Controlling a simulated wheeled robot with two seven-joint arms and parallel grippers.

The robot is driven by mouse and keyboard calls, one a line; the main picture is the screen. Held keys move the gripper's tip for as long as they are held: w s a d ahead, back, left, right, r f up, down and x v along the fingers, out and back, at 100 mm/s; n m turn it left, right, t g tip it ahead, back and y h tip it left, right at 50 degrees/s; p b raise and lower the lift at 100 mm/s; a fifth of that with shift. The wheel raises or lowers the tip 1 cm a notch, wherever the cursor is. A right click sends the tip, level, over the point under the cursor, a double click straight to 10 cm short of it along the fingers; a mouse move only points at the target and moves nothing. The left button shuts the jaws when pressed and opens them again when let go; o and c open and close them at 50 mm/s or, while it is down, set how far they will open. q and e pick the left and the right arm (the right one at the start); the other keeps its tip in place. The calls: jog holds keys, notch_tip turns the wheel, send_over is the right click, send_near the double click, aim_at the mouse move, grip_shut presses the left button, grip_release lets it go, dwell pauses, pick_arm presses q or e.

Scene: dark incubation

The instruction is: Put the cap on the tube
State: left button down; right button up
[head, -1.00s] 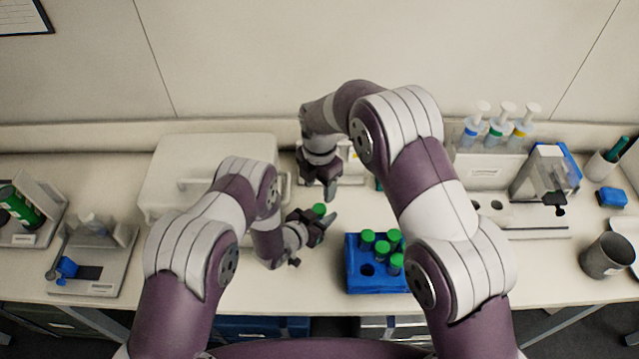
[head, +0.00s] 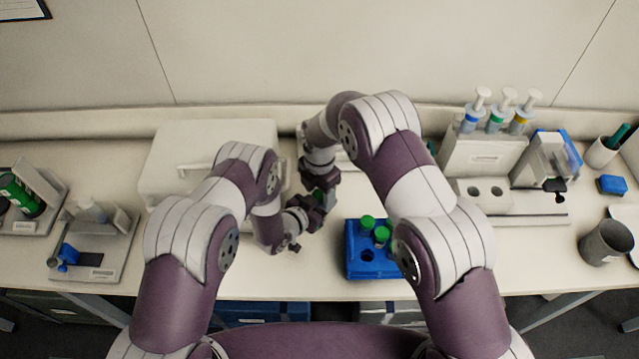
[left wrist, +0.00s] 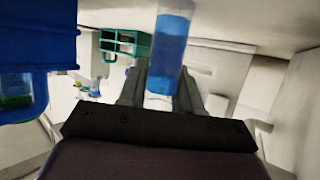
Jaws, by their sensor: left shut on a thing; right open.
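My left gripper (head: 308,213) is shut on a clear tube of blue liquid, seen in the left wrist view as the tube (left wrist: 172,48) between its two fingers. The tube's top end is outside that view. My right gripper (head: 322,196) is open and sits close over the left gripper's fingertips in the head view. A small dark green patch shows at the right fingers; I cannot tell whether it is the cap or how it sits on the tube.
A blue rack (head: 352,266) with several green-capped tubes stands right of the grippers, partly behind my right arm. A pale case (head: 205,150) is behind on the left. A pipette stand (head: 485,155) and a grey cup (head: 605,255) are at right.

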grip_shut()
jog(key=shift+o, duration=0.2)
grip_release()
jog(key=shift+r, duration=2.3)
jog(key=shift+c, duration=0.2)
notch_tip(320, 180, up, 4)
jog(key=shift+f, duration=4.3)
